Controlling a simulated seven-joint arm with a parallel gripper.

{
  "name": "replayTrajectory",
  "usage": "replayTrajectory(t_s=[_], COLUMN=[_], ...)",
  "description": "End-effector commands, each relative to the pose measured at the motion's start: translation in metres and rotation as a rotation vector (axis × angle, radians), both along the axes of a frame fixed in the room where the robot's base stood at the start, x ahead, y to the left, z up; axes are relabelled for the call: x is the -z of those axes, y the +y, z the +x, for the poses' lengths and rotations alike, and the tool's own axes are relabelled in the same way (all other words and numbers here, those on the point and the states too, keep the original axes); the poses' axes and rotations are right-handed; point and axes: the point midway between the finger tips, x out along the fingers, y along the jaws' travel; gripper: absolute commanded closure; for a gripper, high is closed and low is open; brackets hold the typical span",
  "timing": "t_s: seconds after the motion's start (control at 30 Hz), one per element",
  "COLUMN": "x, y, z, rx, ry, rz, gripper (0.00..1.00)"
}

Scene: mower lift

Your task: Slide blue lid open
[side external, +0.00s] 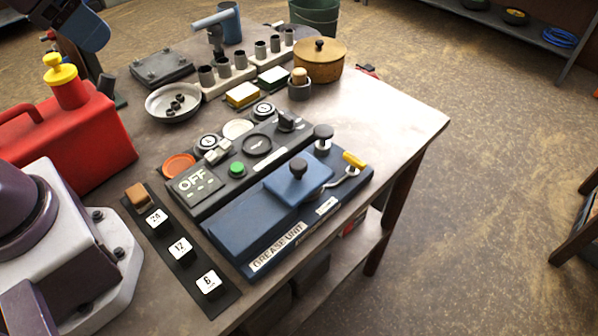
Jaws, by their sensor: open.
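The blue lid (286,190) is a flat square plate with a dark round knob (298,168) on top. It lies on the long blue box labelled GREASE UNIT (245,222), over the middle-to-far part of that box. Whatever is under the lid is hidden. No gripper fingers can be made out in the side external view, and nothing touches the lid or its knob.
A control panel with a green button (237,169) lies alongside. A red can (70,130) stands left. The table's right side is clear.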

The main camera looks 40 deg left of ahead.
Motion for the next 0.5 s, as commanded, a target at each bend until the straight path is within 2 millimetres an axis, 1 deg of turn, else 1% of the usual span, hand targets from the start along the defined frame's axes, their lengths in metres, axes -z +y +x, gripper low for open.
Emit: replayTrajectory(t_s=[0.07,0.17,0.23,0.37,0.5], x=[0.001,0.012,0.019,0.032,0.049], y=[-0.002,-0.007,-0.013,-0.032,-0.057], z=[0.0,0.004,0.012,0.04,0.075], rx=[0.01,0.034,0.063,0.111,0.073], ry=[0.007,0.065,0.117,0.227,0.331], rz=[0.0,0.002,0.007,0.014,0.001], gripper=[0.42,0.42,0.42,0.42,0.42])
